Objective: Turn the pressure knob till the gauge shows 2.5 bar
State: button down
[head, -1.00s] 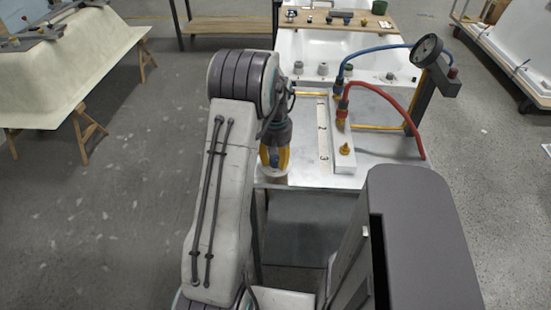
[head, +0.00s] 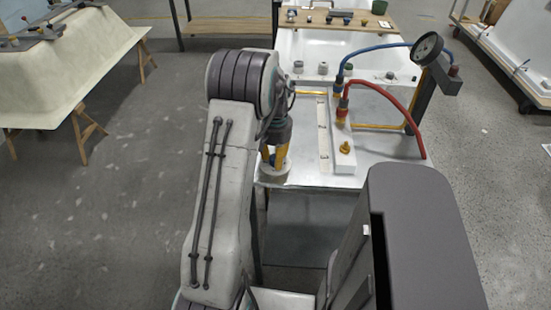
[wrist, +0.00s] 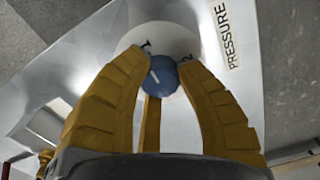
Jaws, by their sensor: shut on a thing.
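In the head view my gripper (head: 275,157) points down at the white dial plate (head: 275,171) on the near left corner of the metal bench; the knob is hidden there by the fingers. The round gauge (head: 428,48) stands on a dark post at the right; its needle is too small to read.
A red hose (head: 398,96) and a blue hose (head: 381,48) run over the bench (head: 388,147) to the right of my gripper. A pale rail (head: 342,140) with brass fittings lies between. A tub on trestles (head: 60,70) stands far left, with open floor before it.

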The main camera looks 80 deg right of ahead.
jog(key=m, duration=0.6)
jog(key=shift+b, duration=0.3)
dwell(0.4)
jog(key=c, duration=0.8)
grip_release()
jog(key=shift+r, duration=0.1)
notch_tip(320, 180, up, 12)
jog(key=shift+f, duration=0.1)
dwell(0.7)
